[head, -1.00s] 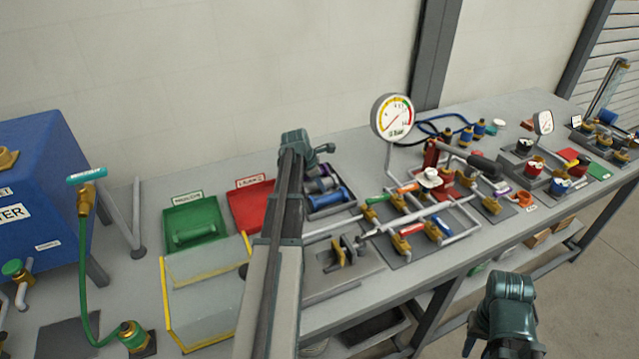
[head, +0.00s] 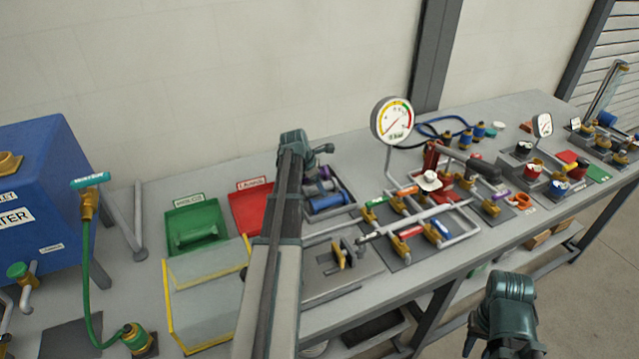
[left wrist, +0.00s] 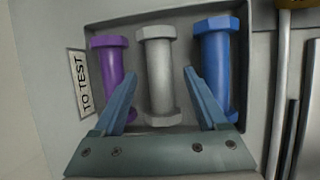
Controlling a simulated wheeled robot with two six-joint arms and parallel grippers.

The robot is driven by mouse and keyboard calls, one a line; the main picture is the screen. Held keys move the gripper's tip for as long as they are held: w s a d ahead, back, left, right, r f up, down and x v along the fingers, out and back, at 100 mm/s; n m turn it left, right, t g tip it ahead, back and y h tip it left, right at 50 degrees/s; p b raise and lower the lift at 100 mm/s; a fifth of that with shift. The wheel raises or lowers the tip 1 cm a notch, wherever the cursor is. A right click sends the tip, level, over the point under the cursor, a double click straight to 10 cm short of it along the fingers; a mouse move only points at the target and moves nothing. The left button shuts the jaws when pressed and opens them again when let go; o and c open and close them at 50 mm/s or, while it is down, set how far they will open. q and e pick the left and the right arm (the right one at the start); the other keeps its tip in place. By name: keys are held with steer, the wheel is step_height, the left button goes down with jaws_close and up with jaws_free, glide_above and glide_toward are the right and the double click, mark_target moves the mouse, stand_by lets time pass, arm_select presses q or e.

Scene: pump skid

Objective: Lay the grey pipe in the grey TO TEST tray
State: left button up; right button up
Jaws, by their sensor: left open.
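The grey pipe (left wrist: 159,75) lies in the grey TO TEST tray (left wrist: 262,60), between a purple pipe (left wrist: 108,70) and a blue pipe (left wrist: 216,65). My left gripper (left wrist: 160,78) is open, with one finger on each side of the grey pipe; I cannot tell whether they touch it. In the head view the tray (head: 352,208) is partly behind my left arm, with the blue pipe (head: 327,202) showing. The grey pipe and left fingers are not clear there. My right arm shows at lower right, but its gripper is out of sight.
A green tray (head: 222,213) and a red tray (head: 240,203) stand left of the grey tray. A clear yellow-edged guard (head: 205,268) is in front of them. A pipe rig with a gauge (head: 392,120) stands to the right.

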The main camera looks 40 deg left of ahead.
arm_select(q)
steer(key=p+v, duration=1)
steer(key=v, duration=0.2)
steer(key=shift+r+p, duration=0.25)
steer(key=shift+p, duration=0.1)
steer(key=shift+d, duration=0.1)
steer(key=s+d+f+m+g, duration=0.1)
steer(key=d+f+m+g, duration=0.15)
steer(key=d+m, duration=1.85)
steer(key=s+d+m+g+y, duration=0.1)
steer(key=s+d+m, duration=0.5)
steer(key=d, duration=0.7)
steer(key=s+d+m+g, duration=0.1)
steer(key=s+d+m, duration=0.6)
steer(key=d, duration=0.7)
steer(key=shift+s+d+y, duration=0.2)
steer(key=shift+s+y, duration=0.2)
steer(key=shift+s, duration=0.4)
